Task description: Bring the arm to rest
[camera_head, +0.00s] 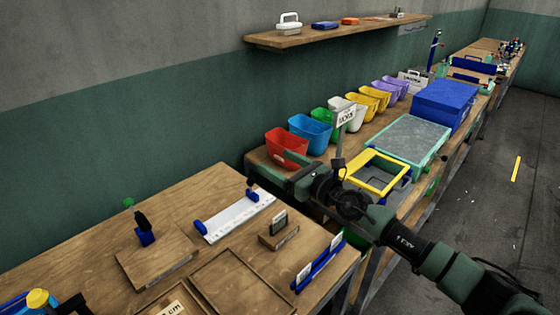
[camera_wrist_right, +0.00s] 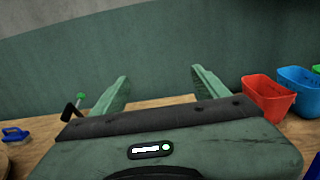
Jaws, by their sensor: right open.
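My right arm comes in from the lower right in the head view, and its green gripper (camera_head: 282,170) hangs above the gap between the two benches, near the red bin (camera_head: 286,146). In the right wrist view the two fingers of this gripper (camera_wrist_right: 160,84) stand wide apart with nothing between them. They point toward the green and grey wall. The red bin (camera_wrist_right: 268,98) is to the right of the fingers there. My left gripper does not show.
The near wooden bench (camera_head: 190,190) carries a white rail fixture (camera_head: 236,214), a small display block (camera_head: 279,229) and a wooden tray (camera_head: 215,282). The far bench holds coloured bins, a yellow-rimmed tray (camera_head: 362,184) and a blue box (camera_head: 444,103). A shelf (camera_head: 335,33) runs above.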

